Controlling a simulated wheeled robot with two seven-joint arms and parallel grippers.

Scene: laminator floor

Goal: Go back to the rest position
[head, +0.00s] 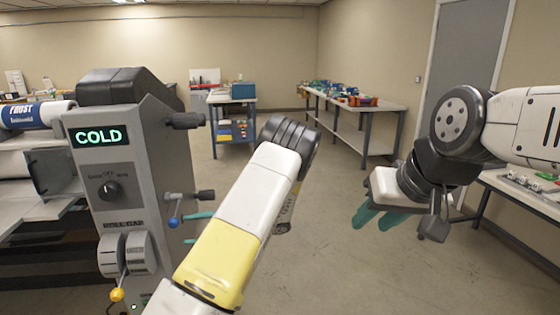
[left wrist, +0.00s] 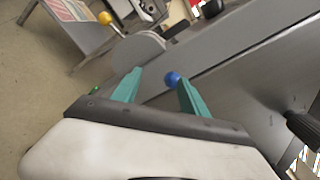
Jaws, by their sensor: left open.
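The laminator (head: 140,190) stands at the left of the head view, with a green COLD display. A lever with a blue knob (head: 174,222) sticks out of its side. My left gripper (head: 187,229) is beside that lever, its teal fingers apart and partly hidden behind my forearm. In the left wrist view the blue knob (left wrist: 172,78) shows between the open fingertips, nearer one of them; I cannot tell whether they touch. Nothing is held. My right gripper (head: 374,220) hangs over the floor at the right, its teal fingers apart and empty.
A yellow-knobbed lever (head: 117,295) is low on the laminator's front. A blue film roll (head: 35,114) lies at the far left. A workbench (head: 400,106) with colored items and a cart (head: 231,101) stand behind. A table (head: 525,196) is at the right. The middle floor is clear.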

